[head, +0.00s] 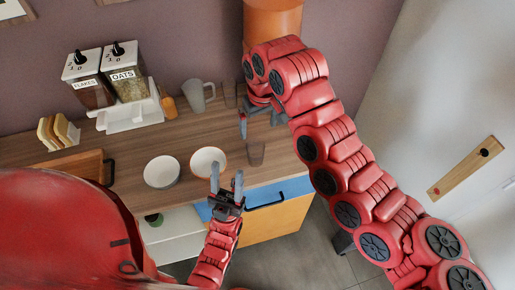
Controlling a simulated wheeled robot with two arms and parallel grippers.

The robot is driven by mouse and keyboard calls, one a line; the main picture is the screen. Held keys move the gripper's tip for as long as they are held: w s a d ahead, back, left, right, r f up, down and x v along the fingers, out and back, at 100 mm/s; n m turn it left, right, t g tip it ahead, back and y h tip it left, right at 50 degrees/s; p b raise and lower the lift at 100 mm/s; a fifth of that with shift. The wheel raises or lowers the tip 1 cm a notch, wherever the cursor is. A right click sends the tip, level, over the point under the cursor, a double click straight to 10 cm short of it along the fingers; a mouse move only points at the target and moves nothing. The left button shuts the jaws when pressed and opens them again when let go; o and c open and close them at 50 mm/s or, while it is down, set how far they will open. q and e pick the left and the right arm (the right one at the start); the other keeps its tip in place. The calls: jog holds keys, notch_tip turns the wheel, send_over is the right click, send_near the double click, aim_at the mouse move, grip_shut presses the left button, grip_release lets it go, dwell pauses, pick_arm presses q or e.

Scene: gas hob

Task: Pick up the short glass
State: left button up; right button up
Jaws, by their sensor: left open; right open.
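A small clear glass (256,154) stands upright on the wooden counter, right of the bowls; it looks like the short glass. Another glass (230,95) stands further back beside the grey mug, partly close to my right arm. My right gripper (260,120) is open, pointing down over the counter behind the small glass, with a gap between them. My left gripper (226,181) is open and empty at the counter's front edge, in front of the white bowl and to the front left of the small glass. Neither gripper visibly touches a glass.
Two bowls, one white (162,172) and one orange-rimmed (208,161), sit left of the small glass. A grey mug (197,97), an orange bottle (168,105), the flakes and oats dispensers (125,78) and a toast rack (58,132) stand further back.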

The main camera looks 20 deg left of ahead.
jog(key=p, duration=0.4)
send_near(255, 151)
jog(key=shift+s+d+f, duration=0.2)
jog(key=shift+s+f, duration=0.35)
jog(key=shift+f, duration=0.05)
jog(key=shift+s+d+f, duration=0.15)
jog(key=shift+s+f, duration=0.4)
jog(key=shift+f, duration=0.05)
jog(key=shift+w+a+f+p, duration=0.15)
jog(key=shift+w+f+p, duration=0.1)
jog(key=shift+f+p, duration=0.2)
jog(key=f, duration=0.2)
jog(key=f+p, duration=0.1)
jog(key=shift+w+a+f+p, duration=0.25)
jog(key=shift+f+p, duration=0.05)
jog(key=shift+f, duration=0.1)
jog(key=shift+w+f, duration=0.1)
jog(key=shift+f, duration=0.3)
jog(key=shift+c, duration=0.2)
jog(key=c, duration=1.4)
jog(key=shift+r, duration=0.25)
